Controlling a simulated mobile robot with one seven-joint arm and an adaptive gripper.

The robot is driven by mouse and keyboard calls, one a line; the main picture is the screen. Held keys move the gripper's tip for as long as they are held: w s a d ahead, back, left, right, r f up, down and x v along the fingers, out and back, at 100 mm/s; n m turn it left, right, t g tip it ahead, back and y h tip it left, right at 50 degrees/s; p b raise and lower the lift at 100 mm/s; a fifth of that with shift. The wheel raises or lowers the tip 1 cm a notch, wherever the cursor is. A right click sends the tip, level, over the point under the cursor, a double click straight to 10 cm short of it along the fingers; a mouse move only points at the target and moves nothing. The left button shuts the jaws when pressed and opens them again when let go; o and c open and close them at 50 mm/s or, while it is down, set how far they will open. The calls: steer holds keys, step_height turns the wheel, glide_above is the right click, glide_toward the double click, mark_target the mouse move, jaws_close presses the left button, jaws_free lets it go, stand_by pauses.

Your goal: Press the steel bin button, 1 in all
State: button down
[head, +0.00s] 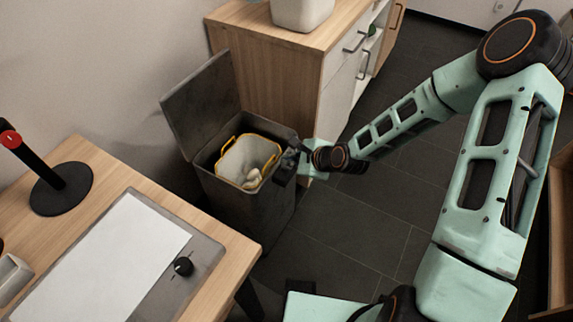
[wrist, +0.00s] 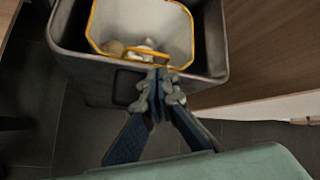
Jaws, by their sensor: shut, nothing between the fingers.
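The dark grey steel bin (head: 265,205) stands on the floor between the wooden table and the cabinet. Its lid (head: 203,100) is up, tilted back toward the wall. Inside is a pale liner bucket with a yellow rim (head: 247,157), with some small pale items in it. In the wrist view a dark rounded panel, which looks like the button (wrist: 128,86), shows on the bin's front (wrist: 75,75) just below the rim, partly hidden by my gripper. My gripper (head: 287,163) is shut and empty at the bin's front upper edge; its fingertips (wrist: 158,84) are close to the panel. I cannot tell whether they touch it.
The wooden cabinet (head: 270,60) stands close behind the bin, with a white container (head: 300,10) on top. The wooden table (head: 85,150) at the left holds a lamp (head: 60,185) and a board with a black knob (head: 183,266). The dark tiled floor (head: 345,230) right of the bin is clear.

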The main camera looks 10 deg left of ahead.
mark_target(288, 168)
steer(key=shift+r+p, duration=2.15)
steer(key=shift+r, duration=0.45)
steer(key=shift+f, duration=0.1)
